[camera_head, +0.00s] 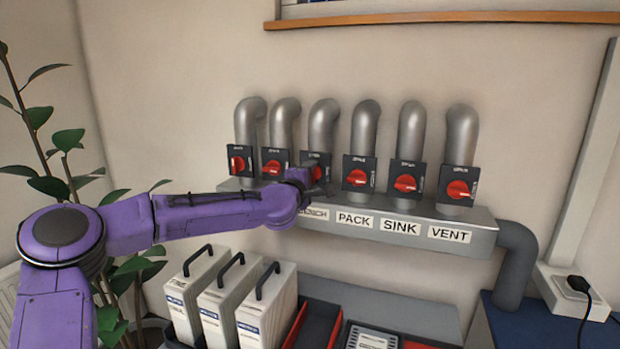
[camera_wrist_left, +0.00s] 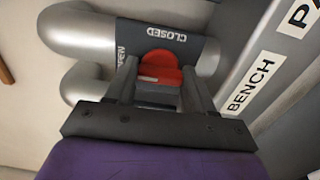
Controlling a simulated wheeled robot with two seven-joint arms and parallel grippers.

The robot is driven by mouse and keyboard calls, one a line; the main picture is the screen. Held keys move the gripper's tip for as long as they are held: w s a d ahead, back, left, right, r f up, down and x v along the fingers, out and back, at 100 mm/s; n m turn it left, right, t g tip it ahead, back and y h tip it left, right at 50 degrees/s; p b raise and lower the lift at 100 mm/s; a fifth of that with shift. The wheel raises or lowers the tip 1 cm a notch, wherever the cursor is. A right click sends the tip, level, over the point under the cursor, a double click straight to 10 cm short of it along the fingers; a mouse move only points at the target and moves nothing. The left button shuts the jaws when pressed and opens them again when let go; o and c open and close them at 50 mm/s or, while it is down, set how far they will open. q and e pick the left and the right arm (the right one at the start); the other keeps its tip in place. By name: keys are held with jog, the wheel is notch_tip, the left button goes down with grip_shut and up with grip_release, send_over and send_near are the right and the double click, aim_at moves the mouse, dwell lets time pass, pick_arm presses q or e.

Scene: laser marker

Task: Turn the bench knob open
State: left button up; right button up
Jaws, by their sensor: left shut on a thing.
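The bench knob (camera_wrist_left: 160,66) is red on a dark plate (camera_wrist_left: 190,50) in the left wrist view. CLOSED is printed along the plate's top and what reads as OPEN at its left. A pale mark shows on the knob's left part; I cannot tell exactly where it points. The BENCH label (camera_wrist_left: 254,85) is to the right. My left gripper (camera_wrist_left: 160,73) has one finger on each side of the knob and is shut on it. In the head view my left gripper (camera_head: 309,179) partly hides the bench knob (camera_head: 316,171). My right gripper is not in view.
Other red knobs stand in the same row, the pack knob (camera_head: 356,177) close to the right, then the sink knob (camera_head: 405,183) and vent knob (camera_head: 457,190). Grey pipes rise behind them. White binders (camera_head: 232,300) stand below my arm; a plant (camera_head: 66,140) is at left.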

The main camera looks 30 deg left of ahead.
pick_arm(q)
jog(key=o, duration=1)
jog(key=shift+o, duration=0.2)
jog(key=v, duration=1)
jog(key=shift+s, duration=0.35)
jog(key=shift+a, duration=0.1)
